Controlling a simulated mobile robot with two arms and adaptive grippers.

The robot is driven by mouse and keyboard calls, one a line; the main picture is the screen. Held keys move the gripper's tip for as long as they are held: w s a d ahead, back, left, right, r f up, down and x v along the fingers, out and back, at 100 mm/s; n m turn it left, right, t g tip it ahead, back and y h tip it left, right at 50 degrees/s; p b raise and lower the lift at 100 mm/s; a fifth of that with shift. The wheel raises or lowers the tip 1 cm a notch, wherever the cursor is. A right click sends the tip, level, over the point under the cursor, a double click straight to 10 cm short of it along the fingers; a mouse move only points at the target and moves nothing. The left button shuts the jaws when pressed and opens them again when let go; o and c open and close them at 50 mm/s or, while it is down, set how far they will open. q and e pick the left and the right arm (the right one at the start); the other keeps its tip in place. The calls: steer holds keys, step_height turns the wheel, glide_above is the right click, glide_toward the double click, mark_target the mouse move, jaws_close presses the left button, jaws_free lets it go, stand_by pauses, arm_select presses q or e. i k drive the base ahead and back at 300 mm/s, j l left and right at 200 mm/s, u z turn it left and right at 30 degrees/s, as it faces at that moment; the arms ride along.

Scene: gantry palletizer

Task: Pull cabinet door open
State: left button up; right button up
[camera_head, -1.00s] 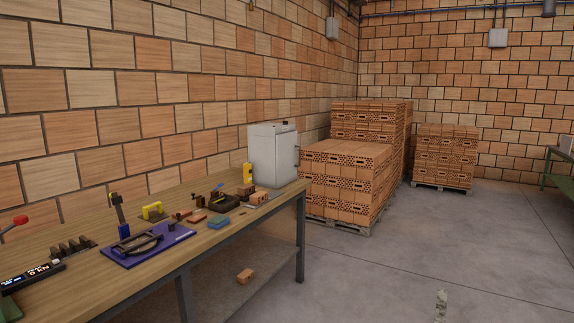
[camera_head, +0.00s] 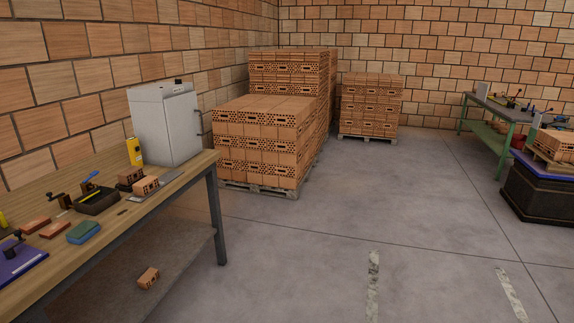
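A light grey cabinet (camera_head: 165,122) stands at the far end of the wooden workbench, against the brick wall. Its door (camera_head: 185,128) faces right and looks closed. A dark handle (camera_head: 201,122) sticks out on the door's right side. Neither of my grippers shows in the head view.
The workbench (camera_head: 130,218) carries a yellow container (camera_head: 134,152), a black tray (camera_head: 97,200), small bricks and a blue block (camera_head: 83,232). Brick pallets (camera_head: 262,145) stand behind it. A green-legged table (camera_head: 500,134) and a dark bin (camera_head: 540,192) are at right. The middle floor is clear.

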mark_target(182, 111)
steer(key=i+z, duration=0.15)
steer(key=i, duration=2.1)
